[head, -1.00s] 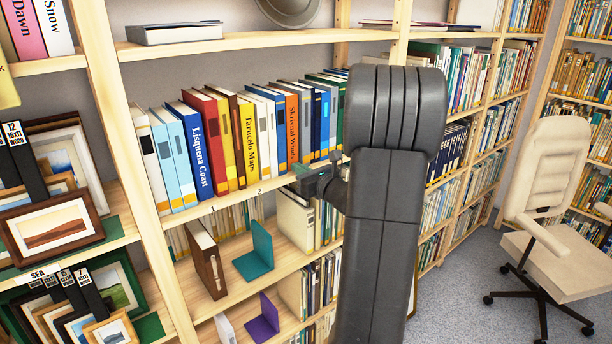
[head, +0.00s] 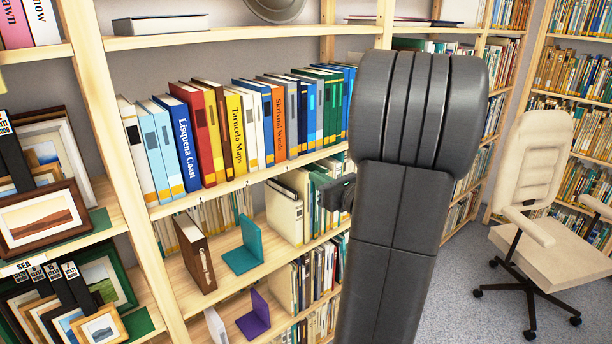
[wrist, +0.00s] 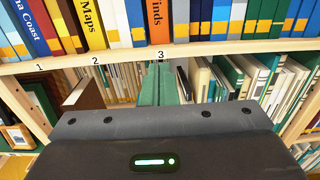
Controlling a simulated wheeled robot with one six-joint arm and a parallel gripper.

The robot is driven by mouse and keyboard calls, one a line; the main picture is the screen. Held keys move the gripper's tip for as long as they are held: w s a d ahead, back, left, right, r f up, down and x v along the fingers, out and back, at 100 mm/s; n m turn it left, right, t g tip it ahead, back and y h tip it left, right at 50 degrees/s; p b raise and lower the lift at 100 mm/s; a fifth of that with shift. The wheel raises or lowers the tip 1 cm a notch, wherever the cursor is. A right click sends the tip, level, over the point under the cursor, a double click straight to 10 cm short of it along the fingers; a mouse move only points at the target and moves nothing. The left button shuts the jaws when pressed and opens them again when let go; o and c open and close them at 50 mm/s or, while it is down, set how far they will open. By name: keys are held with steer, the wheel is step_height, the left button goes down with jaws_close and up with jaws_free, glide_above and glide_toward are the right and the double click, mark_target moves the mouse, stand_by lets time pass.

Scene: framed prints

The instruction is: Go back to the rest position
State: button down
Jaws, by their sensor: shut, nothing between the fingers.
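My gripper (head: 338,192) is a dark shape just left of my arm's column, which hides part of it. It is in front of the bookcase, a little below the edge of the upper book row. In the wrist view my gripper (wrist: 160,68) shows its narrow greenish fingers together, pointing at the shelf edge under the number 3. The fingers are shut and empty. I cannot tell the exact gap between the fingertips and the shelf.
A full row of books (head: 180,140) stands on the numbered shelf. Below are a brown book (head: 195,252), a teal bookend (head: 243,249) and a purple bookend (head: 254,315). Framed prints (head: 42,218) fill the left shelves. A beige chair (head: 545,190) stands on open floor at right.

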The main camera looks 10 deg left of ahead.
steer(key=shift+s+d, duration=0.35)
steer(key=shift+d, duration=0.1)
steer(key=shift+w+a, duration=0.1)
steer(key=shift+a, duration=0.05)
